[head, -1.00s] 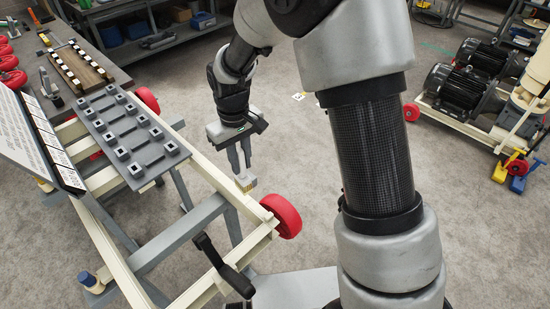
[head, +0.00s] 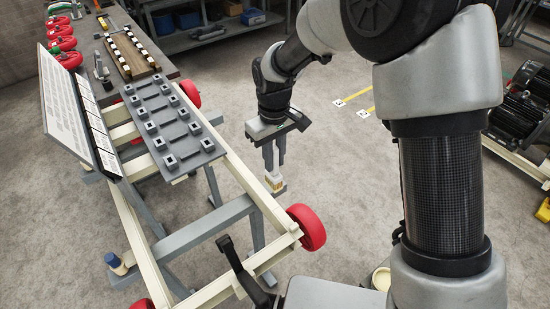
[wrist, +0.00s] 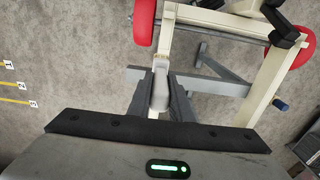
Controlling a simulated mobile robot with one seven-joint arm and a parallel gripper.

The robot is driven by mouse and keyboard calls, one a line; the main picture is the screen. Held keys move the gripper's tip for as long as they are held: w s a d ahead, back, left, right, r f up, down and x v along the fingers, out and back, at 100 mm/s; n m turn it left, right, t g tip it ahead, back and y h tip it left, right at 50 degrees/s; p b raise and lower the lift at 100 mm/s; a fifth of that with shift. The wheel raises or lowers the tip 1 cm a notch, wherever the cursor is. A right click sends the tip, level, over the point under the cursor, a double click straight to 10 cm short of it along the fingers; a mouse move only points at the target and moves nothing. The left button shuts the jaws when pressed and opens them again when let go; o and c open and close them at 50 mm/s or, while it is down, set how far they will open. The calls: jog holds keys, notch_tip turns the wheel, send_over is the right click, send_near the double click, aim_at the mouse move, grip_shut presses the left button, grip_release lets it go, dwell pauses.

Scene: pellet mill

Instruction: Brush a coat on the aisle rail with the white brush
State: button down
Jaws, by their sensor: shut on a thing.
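My gripper (head: 275,160) points down, shut on the white brush (head: 275,182), which hangs with its bristle end lowest. The aisle rail (head: 250,183) is the long cream beam on the cart's right side; the brush is just to its right in the head view. In the wrist view the brush (wrist: 160,90) sits between my gripper's fingers (wrist: 160,100), its bristle end over or beside the cream beam (wrist: 167,35). I cannot tell whether the bristles touch the rail. No coat can be made out on it.
A red wheel (head: 307,228) is at the rail's near end. A grey plate with square sockets (head: 170,125) lies across the cart, beside a tilted sign board (head: 75,105). A workbench with red wheels stands at the back left. Open floor lies right of the rail.

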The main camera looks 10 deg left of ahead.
aim_at(274, 174)
jog(key=shift+f+b, duration=2.3)
jog(key=shift+f, duration=0.95)
jog(key=shift+f+b, duration=0.95)
jog(key=shift+f, duration=0.35)
jog(key=w+a, duration=0.6)
jog(key=a, duration=0.1)
jog(key=shift+w+a+p, duration=0.15)
jog(key=shift+p, duration=0.3)
jog(key=shift+s+a, duration=0.3)
jog(key=shift+s, duration=0.05)
